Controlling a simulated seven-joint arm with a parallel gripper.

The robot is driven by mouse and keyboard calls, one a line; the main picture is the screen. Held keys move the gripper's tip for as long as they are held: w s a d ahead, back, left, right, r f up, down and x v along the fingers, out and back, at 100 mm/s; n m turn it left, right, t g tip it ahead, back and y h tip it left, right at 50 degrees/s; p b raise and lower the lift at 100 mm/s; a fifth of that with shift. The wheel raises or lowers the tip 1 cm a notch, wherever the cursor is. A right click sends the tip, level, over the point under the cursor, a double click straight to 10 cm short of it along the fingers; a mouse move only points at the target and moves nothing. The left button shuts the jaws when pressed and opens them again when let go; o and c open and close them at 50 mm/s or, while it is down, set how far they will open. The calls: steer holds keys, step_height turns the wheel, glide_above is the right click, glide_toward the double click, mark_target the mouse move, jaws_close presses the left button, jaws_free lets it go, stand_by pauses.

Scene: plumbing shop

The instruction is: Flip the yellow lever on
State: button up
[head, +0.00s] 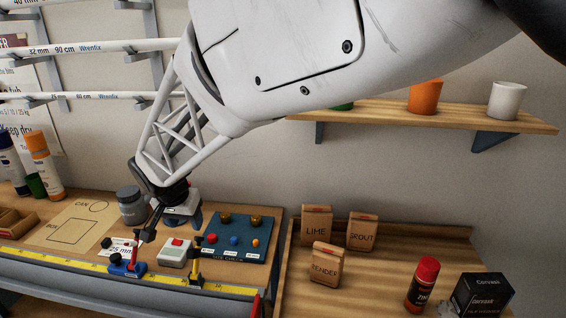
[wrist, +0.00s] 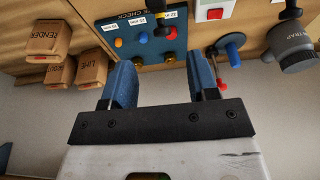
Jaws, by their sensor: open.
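The yellow lever (head: 195,266) stands near the bench's front edge, roughly upright, with a black knob on top. In the wrist view its black knob (wrist: 163,29) shows at the top, beyond the fingers. My gripper (head: 184,220) is behind and above it in the head view, apart from it. In the wrist view my gripper (wrist: 163,78) has its two blue fingers wide apart with nothing between them. The lever's lower part is cut off in the wrist view.
A lever on a blue base (head: 127,268) stands left, with a red-button box (head: 175,252) between.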

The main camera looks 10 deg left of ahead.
steer(key=shift+d, duration=0.1)
steer(key=s+d+r, duration=0.1)
steer(key=d+r, duration=0.2)
steer(key=d, duration=1.1)
steer(key=s+d+r, duration=0.1)
steer(key=d+r, duration=0.3)
steer(key=d, duration=1.1)
steer(key=s+d+f, duration=0.1)
steer(key=s+d, duration=1.7)
steer(key=d, duration=0.2)
steer(key=shift+d+f+g, duration=0.2)
steer(key=shift+f+g, duration=0.1)
steer(key=shift+f, duration=0.1)
steer(key=shift+w, duration=0.15)
